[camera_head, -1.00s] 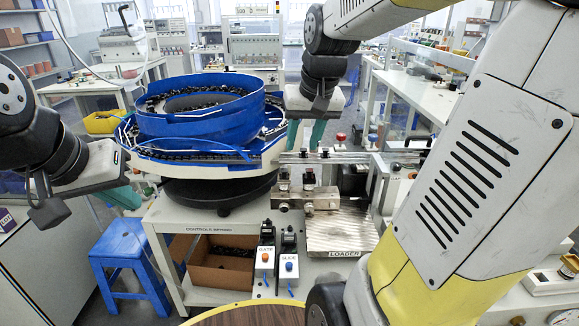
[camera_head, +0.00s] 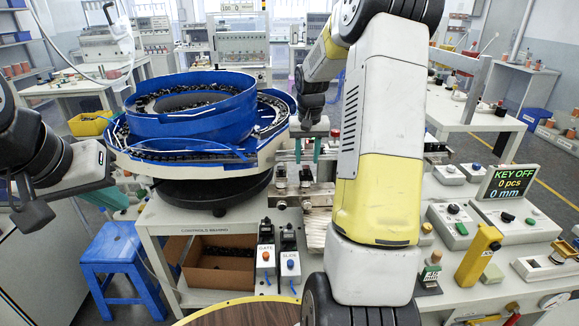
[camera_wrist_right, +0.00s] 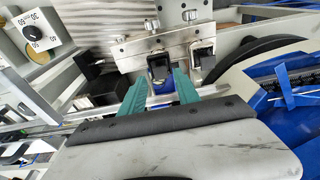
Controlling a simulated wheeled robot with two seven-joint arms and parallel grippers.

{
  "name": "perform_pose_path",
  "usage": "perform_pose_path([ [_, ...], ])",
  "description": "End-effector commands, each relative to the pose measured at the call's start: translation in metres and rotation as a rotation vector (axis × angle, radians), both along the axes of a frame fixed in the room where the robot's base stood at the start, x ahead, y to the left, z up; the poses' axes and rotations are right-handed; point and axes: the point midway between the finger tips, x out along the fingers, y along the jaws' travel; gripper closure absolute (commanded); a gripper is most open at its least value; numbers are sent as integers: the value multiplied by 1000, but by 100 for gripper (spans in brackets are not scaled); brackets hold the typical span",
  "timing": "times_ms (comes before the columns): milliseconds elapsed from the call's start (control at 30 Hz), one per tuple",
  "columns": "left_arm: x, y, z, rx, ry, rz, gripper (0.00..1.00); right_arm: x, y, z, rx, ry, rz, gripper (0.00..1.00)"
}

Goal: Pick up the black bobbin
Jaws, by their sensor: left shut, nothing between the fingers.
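My right gripper (camera_head: 307,150) hangs over the metal rail of the bowl feeder, its teal fingers apart. In the right wrist view, its open fingers (camera_wrist_right: 160,95) point toward the steel bracket, with a gap between them. A small black piece (camera_wrist_right: 158,68) sits at the bracket beyond this gap, and a second black piece (camera_wrist_right: 205,58) sits to its right. I cannot tell whether either is the black bobbin. In the head view, similar dark pieces (camera_head: 281,172) show below the rail. My left gripper (camera_head: 110,198) is shut and empty, left of the feeder.
The blue bowl feeder (camera_head: 190,112) holds many small black parts. GATE (camera_head: 266,262) and SLIDE (camera_head: 290,264) boxes stand at the bench front. A display (camera_head: 507,182) reads KEY OFF, 0 pcs, 0 mm. A blue stool (camera_head: 122,255) stands at left.

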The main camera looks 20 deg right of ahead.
Motion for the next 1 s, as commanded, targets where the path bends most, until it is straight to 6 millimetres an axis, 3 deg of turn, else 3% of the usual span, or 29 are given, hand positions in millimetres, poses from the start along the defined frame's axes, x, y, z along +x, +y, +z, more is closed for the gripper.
perform_pose_path([
  [200,0,0,0,0,0,0,100,4,0,-31,1,3,0,62],
  [467,0,0,0,0,0,0,100,5,0,-35,0,1,0,62],
  [500,0,0,0,0,0,0,100,5,0,-35,0,1,0,64],
  [700,0,0,0,0,0,0,100,5,0,-35,0,1,0,100],
  [1000,0,0,0,0,0,0,100,5,0,-33,0,0,0,100],
])
